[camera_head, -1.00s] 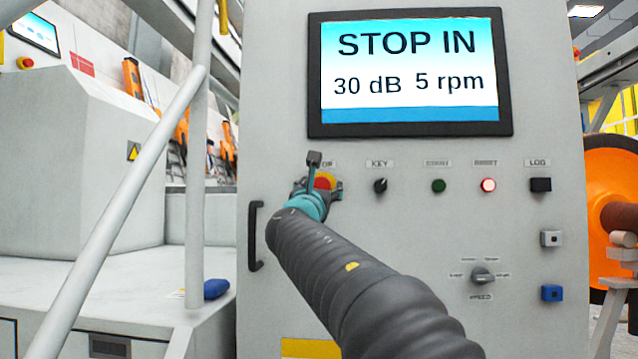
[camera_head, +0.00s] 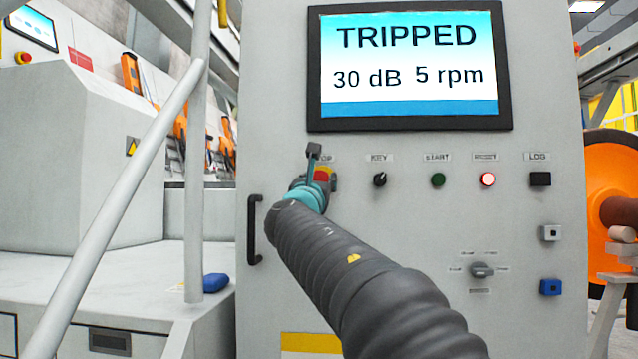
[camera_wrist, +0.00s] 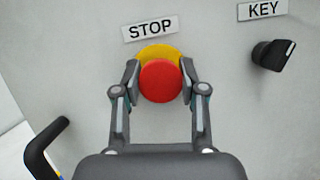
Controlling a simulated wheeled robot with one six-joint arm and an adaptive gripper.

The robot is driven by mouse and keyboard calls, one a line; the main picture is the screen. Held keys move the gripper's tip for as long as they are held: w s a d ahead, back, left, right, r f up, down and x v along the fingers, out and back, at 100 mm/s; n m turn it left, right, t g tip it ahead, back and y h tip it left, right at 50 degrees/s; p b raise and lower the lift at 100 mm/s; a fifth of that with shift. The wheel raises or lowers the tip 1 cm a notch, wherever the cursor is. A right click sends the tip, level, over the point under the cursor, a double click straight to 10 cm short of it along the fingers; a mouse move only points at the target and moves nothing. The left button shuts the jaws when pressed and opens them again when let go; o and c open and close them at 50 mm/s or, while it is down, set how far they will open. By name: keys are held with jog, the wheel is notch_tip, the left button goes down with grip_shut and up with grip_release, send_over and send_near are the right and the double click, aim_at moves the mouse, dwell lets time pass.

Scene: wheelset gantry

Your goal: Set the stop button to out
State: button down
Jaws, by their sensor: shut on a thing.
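The red stop button (camera_wrist: 161,81) with its yellow collar (camera_wrist: 160,52) sits on the grey panel under the STOP label (camera_wrist: 150,28). My gripper (camera_wrist: 160,84) is shut on the red button, one finger on each side. In the head view my gripper (camera_head: 314,180) is at the button (camera_head: 322,174), and my arm hides part of it. The screen (camera_head: 409,66) reads TRIPPED, 30 dB, 5 rpm.
A speed knob (camera_head: 482,270) is lower. A black door handle (camera_head: 254,230) stands out left below the button.

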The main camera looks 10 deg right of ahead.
jog(key=c, duration=0.6)
grip_release()
jog(key=shift+s, duration=0.1)
jog(key=shift+c, duration=0.2)
jog(key=v, duration=1.2)
